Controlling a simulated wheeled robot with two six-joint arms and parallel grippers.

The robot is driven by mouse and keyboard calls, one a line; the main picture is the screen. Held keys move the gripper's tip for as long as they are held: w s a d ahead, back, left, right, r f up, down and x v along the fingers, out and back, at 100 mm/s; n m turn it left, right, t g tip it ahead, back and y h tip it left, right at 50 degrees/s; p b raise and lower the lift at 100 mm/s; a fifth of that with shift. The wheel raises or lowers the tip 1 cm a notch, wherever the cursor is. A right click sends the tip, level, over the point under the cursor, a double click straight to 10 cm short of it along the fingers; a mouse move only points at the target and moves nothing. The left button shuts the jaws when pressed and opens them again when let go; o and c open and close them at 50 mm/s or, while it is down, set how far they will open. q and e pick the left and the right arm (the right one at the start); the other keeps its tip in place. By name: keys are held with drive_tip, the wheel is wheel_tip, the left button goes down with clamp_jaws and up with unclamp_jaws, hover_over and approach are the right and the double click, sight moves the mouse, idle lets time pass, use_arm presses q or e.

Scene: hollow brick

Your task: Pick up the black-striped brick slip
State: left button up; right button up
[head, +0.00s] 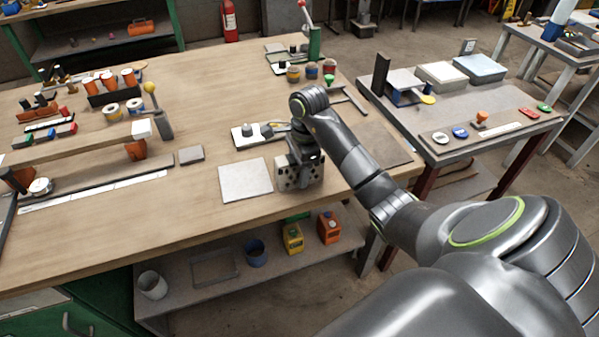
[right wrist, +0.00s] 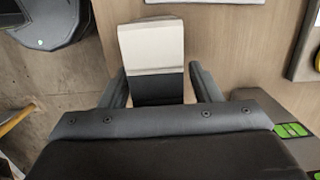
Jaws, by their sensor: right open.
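My right gripper (head: 299,172) points down near the front edge of the wooden table, at the end of my right arm. In the right wrist view its two fingers (right wrist: 158,76) stand apart, one on each side of a pale piece with a black band (right wrist: 156,50), which looks like the black-striped brick slip. Its black part is nearest the palm. A thin gap shows at each finger, so I see no grip on it. In the head view I cannot make the slip out clearly, as my gripper covers that spot. My left gripper is not in view.
A pale square tile (head: 246,179) lies just left of my right gripper. A white pad with grey parts (head: 243,137) lies behind it. A dark flat board (head: 385,146) lies to the right. Left of the tile the table front (head: 130,225) is clear.

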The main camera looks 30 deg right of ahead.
drive_tip(key=c, duration=1.2)
drive_tip(key=shift+r, duration=0.1)
drive_tip(key=shift+r, duration=0.1)
